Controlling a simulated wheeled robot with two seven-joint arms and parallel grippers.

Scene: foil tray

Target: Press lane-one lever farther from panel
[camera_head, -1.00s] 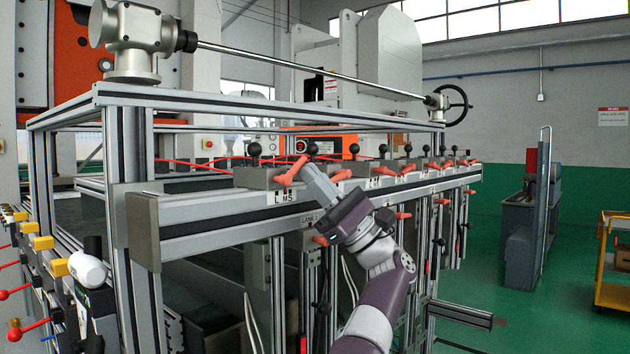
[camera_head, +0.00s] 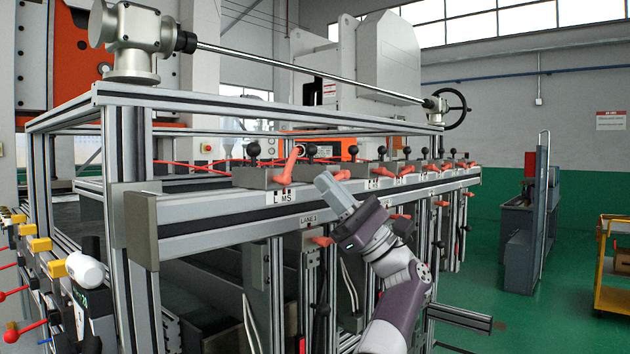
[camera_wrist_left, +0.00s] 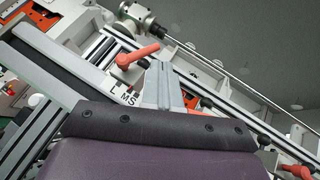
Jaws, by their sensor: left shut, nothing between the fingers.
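An orange lever (camera_head: 289,168) stands steeply up from its grey block, above the L/MS label plate and the LANE 1 sign (camera_head: 309,219). It also shows in the left wrist view (camera_wrist_left: 137,57), to the left of the fingers. A second orange lever (camera_head: 342,175) is just right of it, close behind my fingertips. My left gripper (camera_head: 326,182) is shut and empty, in front of the rail and to the right of the first lever, apart from it. In the left wrist view its fingers (camera_wrist_left: 160,68) point up the picture. I cannot tell whether they touch the second lever. My right gripper is not in view.
More orange levers (camera_head: 407,170) with black knobs line the rail (camera_head: 225,228) to the right. Another orange handle (camera_head: 320,241) is under the LANE 1 sign. Frame posts (camera_head: 135,230) stand at the left.

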